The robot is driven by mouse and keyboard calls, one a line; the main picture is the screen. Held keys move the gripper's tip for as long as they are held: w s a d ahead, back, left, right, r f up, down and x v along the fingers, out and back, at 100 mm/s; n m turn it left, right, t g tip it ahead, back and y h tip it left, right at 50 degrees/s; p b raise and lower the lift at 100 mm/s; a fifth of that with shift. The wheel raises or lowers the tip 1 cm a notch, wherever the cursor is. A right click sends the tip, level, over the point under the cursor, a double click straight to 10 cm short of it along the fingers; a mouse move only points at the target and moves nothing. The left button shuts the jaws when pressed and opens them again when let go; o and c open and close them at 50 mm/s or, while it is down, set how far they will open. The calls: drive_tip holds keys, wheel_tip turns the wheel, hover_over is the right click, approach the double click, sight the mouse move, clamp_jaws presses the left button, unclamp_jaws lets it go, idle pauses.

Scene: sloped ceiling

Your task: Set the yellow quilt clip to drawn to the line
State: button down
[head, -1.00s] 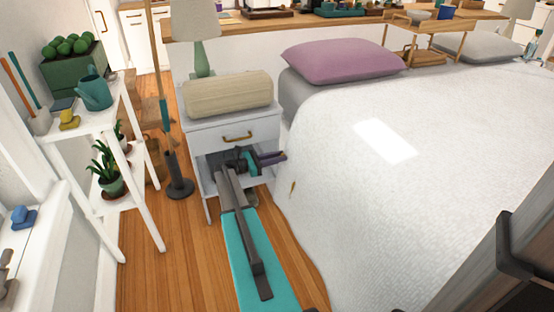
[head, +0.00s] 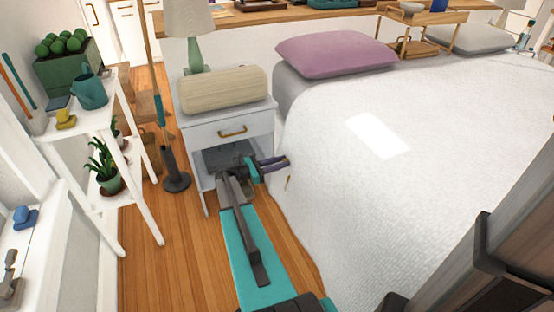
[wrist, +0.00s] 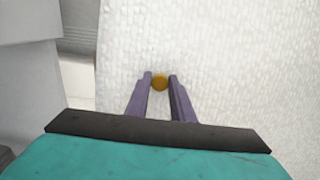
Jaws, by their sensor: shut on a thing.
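The yellow quilt clip (wrist: 160,83) is a small round-ended piece against the side of the white quilt (head: 410,200). In the wrist view it sits between my two purple fingertips. In the head view only a thin yellow part of the clip (head: 288,183) shows below the fingers; the rest is hidden. My gripper (head: 286,161) reaches right from beside the nightstand to the bed's side and is shut on the clip. The quilt also fills most of the wrist view (wrist: 240,60).
The white nightstand (head: 229,132), with an open shelf and a beige bolster (head: 224,91) on top, stands close left of my gripper. A white plant shelf (head: 130,150) is farther left.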

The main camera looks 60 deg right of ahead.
drive_tip(key=shift+s+a+f, duration=0.1)
drive_tip(key=shift+s+a, duration=0.1)
drive_tip(key=c, duration=1.6)
unclamp_jaws()
drive_tip(key=shift+o, duration=0.2)
drive_tip(key=shift+w, duration=0.15)
drive_tip(key=p+v, duration=0.2)
drive_tip(key=v, duration=1.1)
drive_tip(key=shift+w+a, duration=0.2)
drive_tip(key=shift+a, duration=0.1)
drive_tip(key=shift+p, duration=0.3)
